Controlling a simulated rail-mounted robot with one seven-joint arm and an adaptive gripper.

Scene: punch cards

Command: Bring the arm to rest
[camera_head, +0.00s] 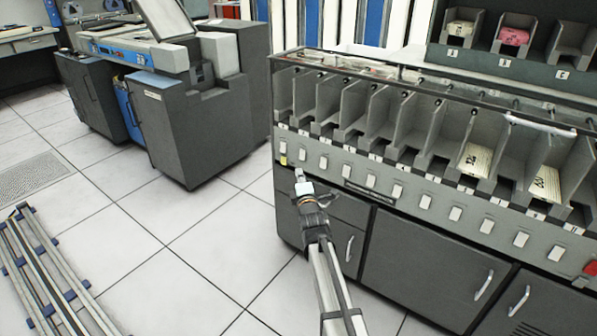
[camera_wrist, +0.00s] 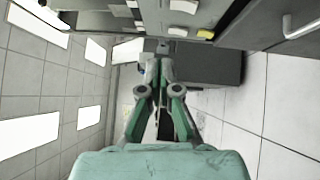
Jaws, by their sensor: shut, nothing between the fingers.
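My gripper (camera_head: 301,182) is at the end of my arm, in front of the left end of the grey card sorter (camera_head: 352,187). It appears close to the sorter's front panel, but I cannot tell the exact gap. In the wrist view my gripper (camera_wrist: 159,62) has its fingers together with nothing between them. The wrist view is turned on its side, with the sorter front (camera_wrist: 232,12) along the top edge.
Card stacks stand in two sorter pockets (camera_head: 475,161) (camera_head: 546,184). A rack (camera_head: 510,50) with a pink stack stands behind. A grey machine (camera_head: 205,125) stands at the back left. My rail (camera_head: 40,275) lies at lower left. Tiled floor (camera_head: 150,235) between is clear.

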